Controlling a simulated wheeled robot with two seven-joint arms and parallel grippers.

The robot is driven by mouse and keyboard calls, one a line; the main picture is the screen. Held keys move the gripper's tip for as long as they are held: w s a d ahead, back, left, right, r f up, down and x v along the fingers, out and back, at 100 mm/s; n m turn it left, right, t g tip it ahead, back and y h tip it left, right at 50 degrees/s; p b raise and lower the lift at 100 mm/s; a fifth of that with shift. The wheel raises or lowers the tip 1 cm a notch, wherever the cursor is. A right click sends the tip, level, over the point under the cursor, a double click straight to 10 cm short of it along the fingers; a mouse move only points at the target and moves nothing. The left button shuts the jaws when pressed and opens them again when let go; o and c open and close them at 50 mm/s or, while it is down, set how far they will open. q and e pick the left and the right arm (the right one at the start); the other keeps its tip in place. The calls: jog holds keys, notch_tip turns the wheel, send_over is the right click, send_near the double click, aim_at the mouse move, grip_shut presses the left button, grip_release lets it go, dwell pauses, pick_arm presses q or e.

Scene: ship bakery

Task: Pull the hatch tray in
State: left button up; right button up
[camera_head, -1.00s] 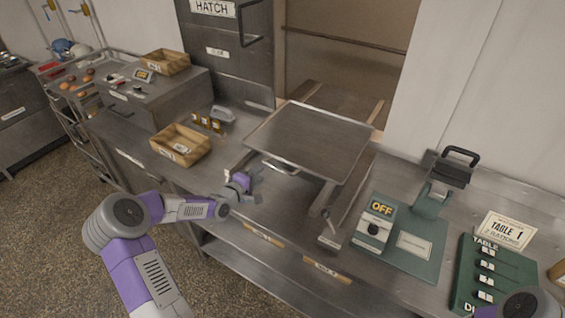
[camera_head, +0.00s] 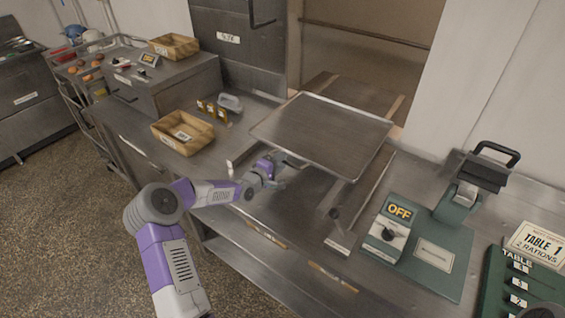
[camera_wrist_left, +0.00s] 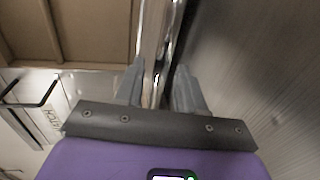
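The hatch tray (camera_head: 322,130) is a flat grey metal tray with a raised rim. It sits on two rails in front of the hatch opening (camera_head: 365,45), its near edge towards me. My left gripper (camera_head: 284,168) is at the tray's near left edge, where the handle is, and covers most of the handle. In the left wrist view my left gripper (camera_wrist_left: 158,85) has its fingers apart, with a shiny metal bar or edge between them. I cannot tell whether the fingers touch it. My right gripper is not in view.
A wooden box (camera_head: 183,132) and small jars (camera_head: 212,108) stand left of the tray. A green unit marked OFF (camera_head: 395,228) and a black-handled press (camera_head: 480,175) stand to the right. The counter's front strip below the tray is clear.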

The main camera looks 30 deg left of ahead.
pick_arm(q)
jog(key=shift+x, duration=0.8)
jog(key=shift+c, duration=0.3)
grip_shut()
